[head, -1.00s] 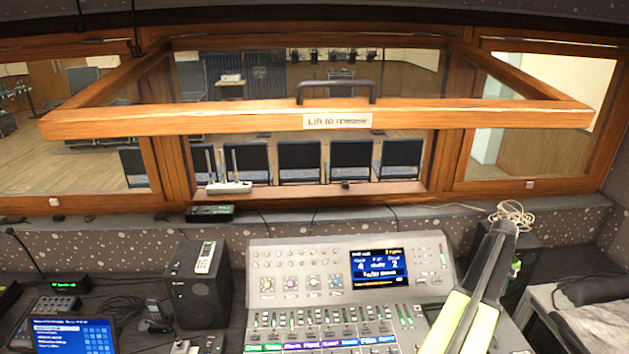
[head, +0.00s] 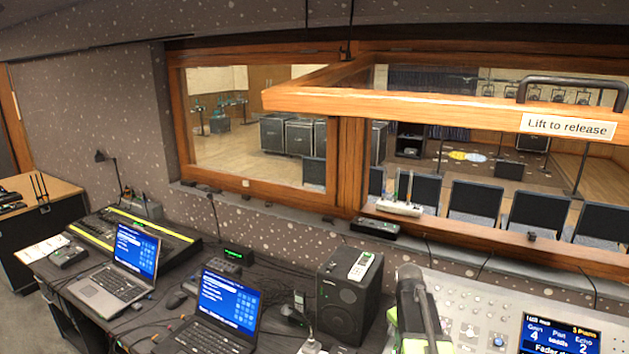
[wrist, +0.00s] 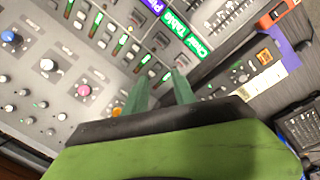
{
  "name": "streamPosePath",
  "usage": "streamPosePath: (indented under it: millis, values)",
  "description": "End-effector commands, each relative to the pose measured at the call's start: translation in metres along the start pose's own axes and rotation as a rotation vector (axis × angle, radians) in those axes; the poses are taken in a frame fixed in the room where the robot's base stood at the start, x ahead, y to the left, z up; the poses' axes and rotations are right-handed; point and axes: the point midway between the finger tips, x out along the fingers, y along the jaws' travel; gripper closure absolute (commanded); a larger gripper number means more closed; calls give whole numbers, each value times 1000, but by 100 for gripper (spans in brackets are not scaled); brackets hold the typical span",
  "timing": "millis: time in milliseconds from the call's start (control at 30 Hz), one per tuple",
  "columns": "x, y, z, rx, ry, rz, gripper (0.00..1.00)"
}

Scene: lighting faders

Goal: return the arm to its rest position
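My arm (head: 416,310), dark with light green parts, stands at the bottom of the head view, in front of the left end of the mixing console (head: 470,312). My gripper (wrist: 160,82) shows in the wrist view with two green fingers apart and nothing between them. The fingers point at the console's panel of knobs and faders (wrist: 70,65), with a green label strip (wrist: 186,37) just beyond. I cannot tell whether the fingertips touch the panel. The fingers cannot be made out in the head view.
A black speaker (head: 345,296) stands left of the console. Two open laptops (head: 128,262) and a lighting desk (head: 130,237) cover the counter further left. A wooden window frame (head: 450,108) labelled "Lift to release" juts out above. A keyboard (wrist: 300,125) lies at the wrist view's right edge.

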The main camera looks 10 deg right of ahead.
Motion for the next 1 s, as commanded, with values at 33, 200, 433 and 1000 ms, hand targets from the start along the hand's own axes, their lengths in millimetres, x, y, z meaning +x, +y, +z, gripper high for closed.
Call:
streamPosePath:
  millis: [33, 200, 433, 1000]
  values:
    - [7, -47, -10, -36, 6, -11, 68]
    - [8, -176, -24, -83, 16, -53, 68]
    - [0, -252, 25, 163, -28, -119, 68]
    - [1, -251, 22, 280, -45, -123, 68]
